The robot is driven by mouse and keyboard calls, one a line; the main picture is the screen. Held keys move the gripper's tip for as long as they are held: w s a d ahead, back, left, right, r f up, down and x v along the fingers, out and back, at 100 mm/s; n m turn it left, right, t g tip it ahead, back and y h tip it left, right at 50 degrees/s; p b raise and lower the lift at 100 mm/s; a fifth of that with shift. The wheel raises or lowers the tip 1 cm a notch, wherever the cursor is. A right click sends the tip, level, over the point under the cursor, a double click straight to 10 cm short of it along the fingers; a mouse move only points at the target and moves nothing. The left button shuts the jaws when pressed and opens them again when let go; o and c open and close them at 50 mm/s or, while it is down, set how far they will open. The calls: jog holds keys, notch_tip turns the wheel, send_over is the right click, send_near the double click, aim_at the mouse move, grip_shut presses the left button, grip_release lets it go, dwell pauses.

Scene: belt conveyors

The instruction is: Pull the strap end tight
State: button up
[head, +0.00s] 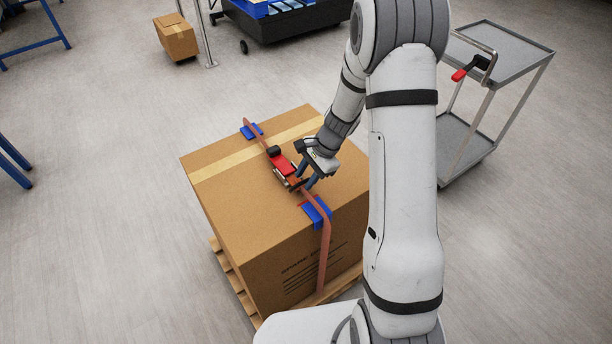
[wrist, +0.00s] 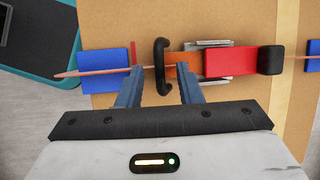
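A brown strap (head: 325,250) runs over the top of a large cardboard box (head: 235,215) and down its front side. A ratchet buckle (head: 283,163) with a red body and black end sits on it; the buckle also shows in the wrist view (wrist: 231,62). A short orange strap end (wrist: 182,72) comes out of the buckle's left side, with a black loop handle (wrist: 161,66) at its tip. My gripper (head: 307,184) is over the strap beside the buckle. In the wrist view its fingers (wrist: 159,78) are apart, with the black loop between them, not visibly clamped.
Blue corner protectors (head: 317,211) lie under the strap at the box edges. The box stands on a wooden pallet (head: 232,276). A grey cart (head: 505,45) with a red-gripped tool stands at right. The floor left of the box is clear.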

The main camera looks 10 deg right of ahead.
jog(key=shift+f, duration=0.15)
jog(key=shift+c, duration=0.5)
grip_shut()
